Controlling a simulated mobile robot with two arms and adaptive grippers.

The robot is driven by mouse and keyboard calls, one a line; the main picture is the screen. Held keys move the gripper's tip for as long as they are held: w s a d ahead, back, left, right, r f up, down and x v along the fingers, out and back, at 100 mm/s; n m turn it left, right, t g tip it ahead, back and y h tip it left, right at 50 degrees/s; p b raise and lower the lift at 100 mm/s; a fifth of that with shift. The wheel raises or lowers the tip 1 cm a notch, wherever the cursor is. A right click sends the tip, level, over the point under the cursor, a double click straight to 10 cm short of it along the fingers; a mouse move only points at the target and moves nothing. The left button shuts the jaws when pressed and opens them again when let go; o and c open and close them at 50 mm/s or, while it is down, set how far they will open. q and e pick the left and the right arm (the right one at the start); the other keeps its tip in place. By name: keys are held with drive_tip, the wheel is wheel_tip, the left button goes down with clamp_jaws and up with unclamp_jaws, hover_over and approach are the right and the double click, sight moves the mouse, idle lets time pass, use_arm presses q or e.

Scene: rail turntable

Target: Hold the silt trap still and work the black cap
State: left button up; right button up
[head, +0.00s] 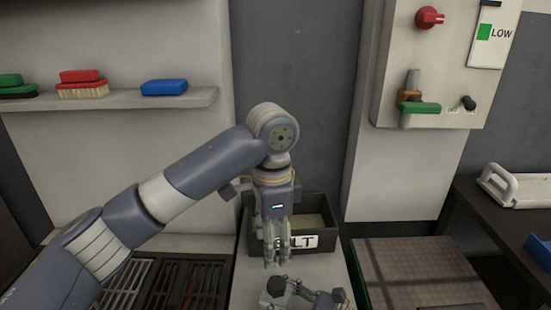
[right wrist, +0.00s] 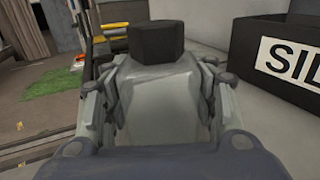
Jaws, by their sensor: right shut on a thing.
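The silt trap (right wrist: 158,95) is a pale, cloudy body in the right wrist view, with a black, faceted cap (right wrist: 156,42) on top. My right gripper (right wrist: 160,110) is shut on its body, one finger on each side; the cap stands clear above the fingers. My left gripper (head: 277,262) points down just above and left of the right one, in front of the dark bin. Its fingers look close together, but their gap is unclear. It is not in the right wrist view.
A dark bin (head: 327,210) with a white label, partly covered by my left gripper, stands behind; it also shows in the right wrist view (right wrist: 276,82). A shelf (head: 125,103) with brushes is at left. A wall panel (head: 440,70) with knobs is at right.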

drive_tip(key=o, duration=1.6)
